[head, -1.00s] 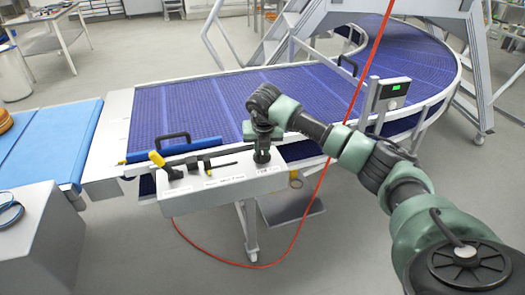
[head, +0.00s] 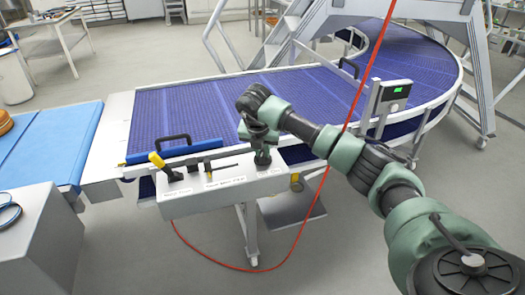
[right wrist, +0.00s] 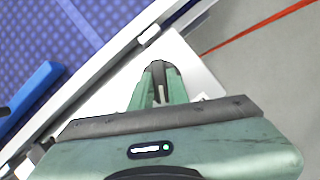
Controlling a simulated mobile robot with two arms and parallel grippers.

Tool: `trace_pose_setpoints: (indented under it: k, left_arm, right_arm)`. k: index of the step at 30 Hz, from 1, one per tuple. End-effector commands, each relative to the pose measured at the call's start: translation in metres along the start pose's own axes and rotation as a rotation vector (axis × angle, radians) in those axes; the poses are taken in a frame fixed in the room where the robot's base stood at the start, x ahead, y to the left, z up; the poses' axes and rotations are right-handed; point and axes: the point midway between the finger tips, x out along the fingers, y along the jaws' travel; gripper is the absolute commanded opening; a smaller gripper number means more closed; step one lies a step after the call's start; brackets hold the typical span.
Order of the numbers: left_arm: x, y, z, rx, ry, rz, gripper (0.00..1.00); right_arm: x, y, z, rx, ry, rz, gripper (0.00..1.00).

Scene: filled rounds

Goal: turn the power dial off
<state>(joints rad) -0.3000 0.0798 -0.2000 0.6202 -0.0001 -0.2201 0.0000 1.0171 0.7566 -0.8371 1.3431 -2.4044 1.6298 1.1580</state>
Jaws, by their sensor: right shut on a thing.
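A pale control box (head: 225,196) is fixed along the near edge of the blue conveyor. My right gripper (head: 262,159) points down at the right end of its top. In the right wrist view its two green fingers (right wrist: 159,84) are closed around a small dark knob, the power dial (right wrist: 158,71), which has a pale line on it. In the head view the gripper mostly hides the dial, and its setting cannot be read there. My left gripper is not in view.
Left of the dial, the box bears a yellow-topped lever (head: 157,160) and a thin black lever (head: 222,168). A red cable (head: 352,105) hangs behind my right arm.

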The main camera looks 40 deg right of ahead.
Motion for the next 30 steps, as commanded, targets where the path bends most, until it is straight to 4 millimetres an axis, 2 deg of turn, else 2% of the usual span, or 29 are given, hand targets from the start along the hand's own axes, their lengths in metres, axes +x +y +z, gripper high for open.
trace_pose_setpoints:
  k: [1, 2, 4, 16, 27, 30]
  left_arm:
    - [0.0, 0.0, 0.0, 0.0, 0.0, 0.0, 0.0]
    - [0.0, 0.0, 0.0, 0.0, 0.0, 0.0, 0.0]
    - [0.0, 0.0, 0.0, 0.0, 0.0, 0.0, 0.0]
    - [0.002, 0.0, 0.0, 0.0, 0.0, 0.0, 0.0]
    - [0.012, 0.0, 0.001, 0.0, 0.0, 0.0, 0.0]
    - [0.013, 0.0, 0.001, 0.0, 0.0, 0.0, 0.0]
  right_arm:
    - [-0.001, 0.0, 0.001, 0.004, -0.002, 0.001, 0.0]
    - [-0.001, 0.0, 0.001, 0.004, -0.002, 0.001, 0.19]
    - [-0.001, 0.0, 0.001, 0.004, -0.002, 0.001, 0.38]
    - [-0.006, 0.0, 0.001, 0.001, -0.001, 0.001, 0.38]
    - [-0.064, 0.001, 0.001, 0.003, -0.003, 0.003, 0.38]
    - [-0.073, 0.0, 0.001, 0.003, -0.002, 0.002, 0.38]
